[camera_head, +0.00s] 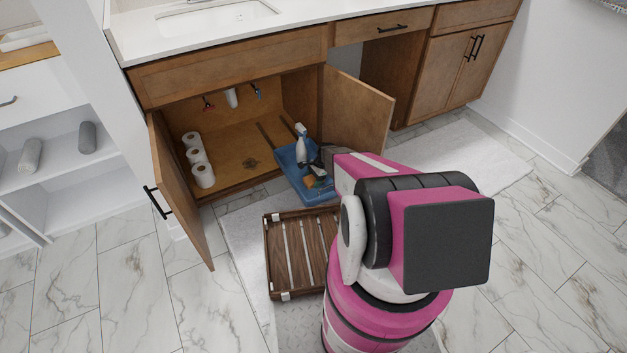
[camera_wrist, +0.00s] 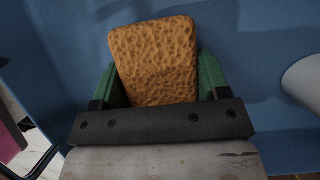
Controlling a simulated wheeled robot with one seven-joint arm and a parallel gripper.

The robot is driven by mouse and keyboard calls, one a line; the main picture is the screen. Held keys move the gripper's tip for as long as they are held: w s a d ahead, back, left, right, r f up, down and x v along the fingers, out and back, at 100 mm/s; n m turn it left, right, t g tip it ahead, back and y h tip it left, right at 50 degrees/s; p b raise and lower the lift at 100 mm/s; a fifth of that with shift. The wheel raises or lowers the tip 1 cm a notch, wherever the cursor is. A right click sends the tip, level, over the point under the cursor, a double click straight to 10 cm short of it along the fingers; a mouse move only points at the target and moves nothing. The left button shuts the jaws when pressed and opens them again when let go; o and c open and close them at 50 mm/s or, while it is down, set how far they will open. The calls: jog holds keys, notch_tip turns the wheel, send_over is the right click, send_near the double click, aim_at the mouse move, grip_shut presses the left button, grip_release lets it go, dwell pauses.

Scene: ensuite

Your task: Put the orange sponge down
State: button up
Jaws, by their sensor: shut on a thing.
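The orange sponge (camera_wrist: 155,58) is held between the two green fingers of my gripper (camera_wrist: 157,78) in the wrist view. Blue plastic of the tray (camera_wrist: 265,60) fills the background behind it. In the head view, a small patch of the sponge (camera_head: 310,182) shows over the blue tray (camera_head: 316,196), at the front of the open sink cabinet. My arm hides part of the tray and most of my gripper there. I cannot tell whether the sponge touches the tray floor.
A white spray bottle (camera_head: 301,145) stands in the tray. Several toilet rolls (camera_head: 204,176) stand inside the cabinet on the left. Both doors are open, left (camera_head: 180,190) and right (camera_head: 357,115). A slatted wooden crate (camera_head: 274,262) lies on the rug before the cabinet.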

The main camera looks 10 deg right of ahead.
jog(key=o, duration=0.8)
jog(key=shift+f, duration=0.6)
jog(key=shift+r, duration=0.4)
jog(key=v, duration=1.1)
jog(key=shift+w, duration=0.15)
jog(key=s+a+r+n+h, duration=0.1)
jog(key=s+r+n, duration=0.3)
jog(key=s+r, duration=0.3)
jog(key=s+a+r+n+t+h, duration=0.1)
jog(key=s+r+n, duration=0.4)
jog(key=r, duration=0.8)
jog(key=s+a+r+n+h, duration=0.2)
jog(key=s+r+n, duration=0.2)
jog(key=s+r, duration=0.6)
jog(key=shift+s+n+t, duration=0.3)
jog(key=shift+s+n, duration=0.1)
jog(key=shift+s, duration=0.15)
